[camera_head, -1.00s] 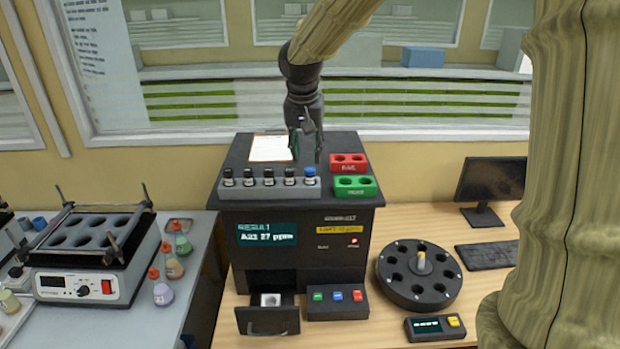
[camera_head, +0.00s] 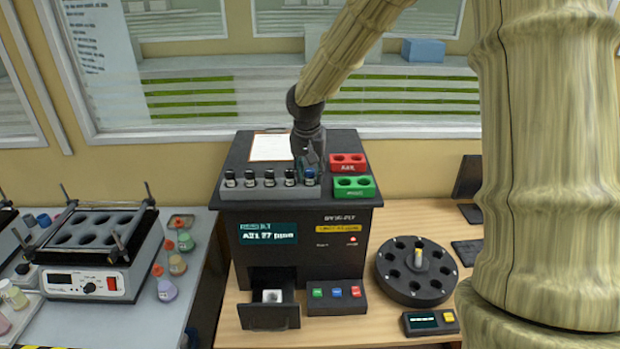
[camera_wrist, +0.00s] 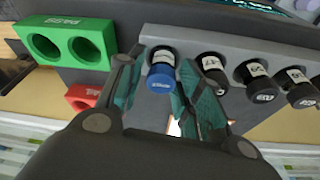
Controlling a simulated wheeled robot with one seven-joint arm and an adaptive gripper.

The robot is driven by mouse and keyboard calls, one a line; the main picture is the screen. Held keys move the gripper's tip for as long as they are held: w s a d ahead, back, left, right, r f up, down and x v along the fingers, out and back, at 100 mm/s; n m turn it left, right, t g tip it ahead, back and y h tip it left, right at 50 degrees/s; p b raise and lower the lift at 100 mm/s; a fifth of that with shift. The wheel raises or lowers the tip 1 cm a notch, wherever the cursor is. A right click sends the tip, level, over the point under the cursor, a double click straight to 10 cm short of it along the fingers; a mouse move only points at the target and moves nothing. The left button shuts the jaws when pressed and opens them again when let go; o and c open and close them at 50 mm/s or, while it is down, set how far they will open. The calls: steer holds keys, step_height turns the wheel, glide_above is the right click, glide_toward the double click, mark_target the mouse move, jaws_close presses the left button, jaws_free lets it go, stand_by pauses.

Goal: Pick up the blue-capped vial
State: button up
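The blue-capped vial (camera_head: 309,177) stands at the right end of the grey rack (camera_head: 262,192) on top of the black analyzer. In the wrist view the blue-capped vial (camera_wrist: 161,78) sits in the rack between the two fingers of my gripper (camera_wrist: 155,92). The fingers are apart, one on each side of the vial, and a gap shows beside the cap. In the head view my gripper (camera_head: 309,165) is right at the vial and partly covers it. Several black-capped vials (camera_wrist: 212,68) stand in the same rack beside it.
Red (camera_head: 347,163) and green (camera_head: 354,187) two-hole holders stand just right of the rack. A clipboard (camera_head: 270,147) lies behind it. The analyzer (camera_head: 300,245) has an open drawer (camera_head: 270,315) below. A round black carousel (camera_head: 416,272) is on the table at right.

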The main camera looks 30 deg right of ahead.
steer(key=shift+f, duration=0.1)
steer(key=c, duration=0.7)
steer(key=shift+c, duration=0.2)
